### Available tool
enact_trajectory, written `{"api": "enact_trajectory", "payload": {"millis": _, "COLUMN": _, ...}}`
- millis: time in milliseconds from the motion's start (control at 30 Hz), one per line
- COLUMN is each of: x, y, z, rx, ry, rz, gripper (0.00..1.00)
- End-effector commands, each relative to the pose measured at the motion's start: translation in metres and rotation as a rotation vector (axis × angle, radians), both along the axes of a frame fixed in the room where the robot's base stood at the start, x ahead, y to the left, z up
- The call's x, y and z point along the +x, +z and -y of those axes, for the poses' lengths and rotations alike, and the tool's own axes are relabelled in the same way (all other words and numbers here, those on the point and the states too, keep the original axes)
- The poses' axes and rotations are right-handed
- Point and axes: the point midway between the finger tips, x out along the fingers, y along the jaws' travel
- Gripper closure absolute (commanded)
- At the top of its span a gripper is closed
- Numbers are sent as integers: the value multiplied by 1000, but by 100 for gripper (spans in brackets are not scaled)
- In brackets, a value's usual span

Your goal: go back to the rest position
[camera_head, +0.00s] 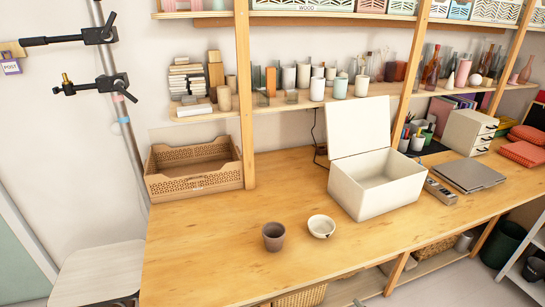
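My gripper is not in this view. The task names no object. A wooden table (200,262) fills the middle of the view. On it stand a brown cup (273,237) and, just right of it, a small white bowl (321,227) with dark marks. A white box (375,190) with its lid raised stands behind them to the right; the part of its inside that shows looks empty.
A brown slatted crate (194,168) stands at the table's back left. A closed grey laptop (467,175) lies at the right. Shelves with jars rise behind. A pole with black clamps (105,85) stands at the left. The table's front left is clear.

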Motion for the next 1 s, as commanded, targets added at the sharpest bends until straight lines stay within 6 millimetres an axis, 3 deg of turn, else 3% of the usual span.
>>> {"api": "enact_trajectory", "payload": {"millis": 300, "x": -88, "y": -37, "z": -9, "rx": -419, "ry": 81, "rz": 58, "gripper": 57}}
{"api": "enact_trajectory", "payload": {"millis": 533, "x": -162, "y": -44, "z": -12, "rx": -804, "ry": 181, "rz": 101, "gripper": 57}}
{"api": "enact_trajectory", "payload": {"millis": 767, "x": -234, "y": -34, "z": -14, "rx": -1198, "ry": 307, "rz": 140, "gripper": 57}}
{"api": "enact_trajectory", "payload": {"millis": 1000, "x": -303, "y": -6, "z": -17, "rx": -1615, "ry": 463, "rz": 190, "gripper": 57}}
